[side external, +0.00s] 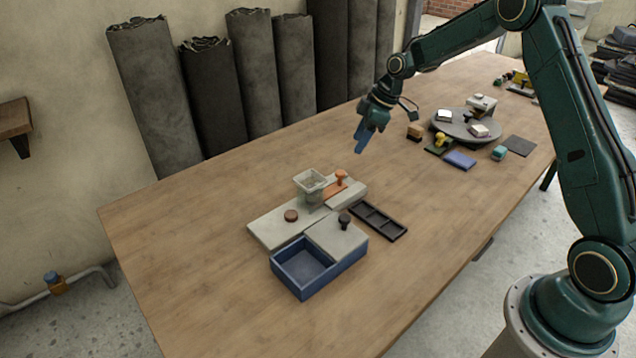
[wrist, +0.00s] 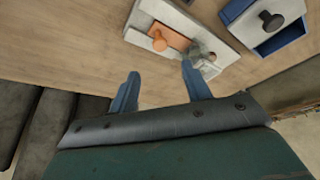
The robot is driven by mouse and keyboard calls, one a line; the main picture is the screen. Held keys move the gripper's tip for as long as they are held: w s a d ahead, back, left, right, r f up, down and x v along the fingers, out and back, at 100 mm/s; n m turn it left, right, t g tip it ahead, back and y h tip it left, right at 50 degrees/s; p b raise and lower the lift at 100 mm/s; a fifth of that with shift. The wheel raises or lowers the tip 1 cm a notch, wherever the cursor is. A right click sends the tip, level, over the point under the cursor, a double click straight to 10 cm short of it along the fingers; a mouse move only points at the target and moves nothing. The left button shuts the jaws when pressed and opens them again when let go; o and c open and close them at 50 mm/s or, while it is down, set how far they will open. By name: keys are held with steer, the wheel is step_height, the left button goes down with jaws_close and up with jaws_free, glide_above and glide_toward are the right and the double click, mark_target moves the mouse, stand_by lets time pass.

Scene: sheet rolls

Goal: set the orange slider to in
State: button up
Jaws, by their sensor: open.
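The orange slider (side external: 338,180) with its round knob sits on a light grey base plate (side external: 268,232), beside a clear hopper-like cup (side external: 309,181). In the wrist view the orange slider (wrist: 165,37) lies in a slot of the plate, its knob toward the lower left. My gripper (side external: 360,150) hangs above the table, behind and to the right of the slider, apart from it. In the wrist view my gripper (wrist: 160,82) shows two blue fingers spread apart with nothing between them. The slider lies beyond the fingertips.
A blue box (side external: 318,283) with a grey sliding lid and black knob (side external: 345,220) stands in front of the plate. A black compartment tray (side external: 379,222) lies to the right. A round grey turntable (side external: 460,128) holds small items farther right. The left table is clear.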

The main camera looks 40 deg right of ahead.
mark_target(340, 172)
steer(key=x, duration=1)
steer(key=shift+w+f, duration=0.1)
steer(key=shift+f, duration=0.2)
steer(key=shift+c, duration=0.2)
jaws_close()
steer(key=shift+a, duration=0.2)
